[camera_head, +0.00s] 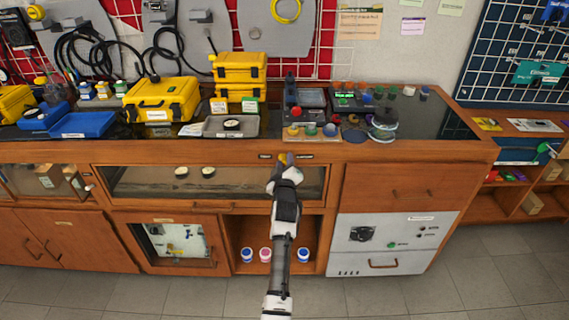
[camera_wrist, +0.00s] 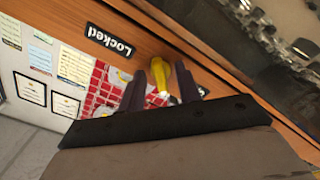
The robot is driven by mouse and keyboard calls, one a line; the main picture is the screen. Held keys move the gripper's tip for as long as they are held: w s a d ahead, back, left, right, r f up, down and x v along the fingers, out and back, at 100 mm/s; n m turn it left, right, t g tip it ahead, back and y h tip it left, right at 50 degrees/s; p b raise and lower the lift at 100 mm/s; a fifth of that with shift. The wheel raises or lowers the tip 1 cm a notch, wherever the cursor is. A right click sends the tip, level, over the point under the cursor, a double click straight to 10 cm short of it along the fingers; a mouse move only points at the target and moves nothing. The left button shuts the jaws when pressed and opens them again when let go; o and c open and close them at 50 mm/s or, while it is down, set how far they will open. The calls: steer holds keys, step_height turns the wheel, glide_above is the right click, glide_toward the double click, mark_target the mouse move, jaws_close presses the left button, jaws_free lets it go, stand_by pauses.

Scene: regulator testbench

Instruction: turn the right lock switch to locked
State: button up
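The lock switch shows in the wrist view as a yellow handle (camera_wrist: 159,80) on the wooden cabinet front. A black label reading "Locked" (camera_wrist: 110,40) is on one side of it; a second label on the other side is mostly hidden by a finger. My gripper (camera_wrist: 160,88) has its two dark fingers on either side of the yellow handle, with gaps visible, so it looks open around it. In the head view my gripper (camera_head: 285,163) reaches the front rail just below the counter edge, between two small dark labels, and hides most of the switch.
Below is a glass-fronted drawer (camera_head: 140,180) and an open shelf with small jars (camera_head: 265,254). The floor in front is clear.

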jaws_close()
steer(key=shift+m, duration=0.3)
steer(key=m+b, duration=0.1)
steer(key=m, duration=0.2)
steer(key=shift+f, duration=0.1)
steer(key=m+b, duration=0.1)
steer(key=m, duration=0.9)
steer(key=shift+a+b, duration=0.1)
steer(key=shift+b, duration=0.2)
steer(key=shift+m, duration=2.1)
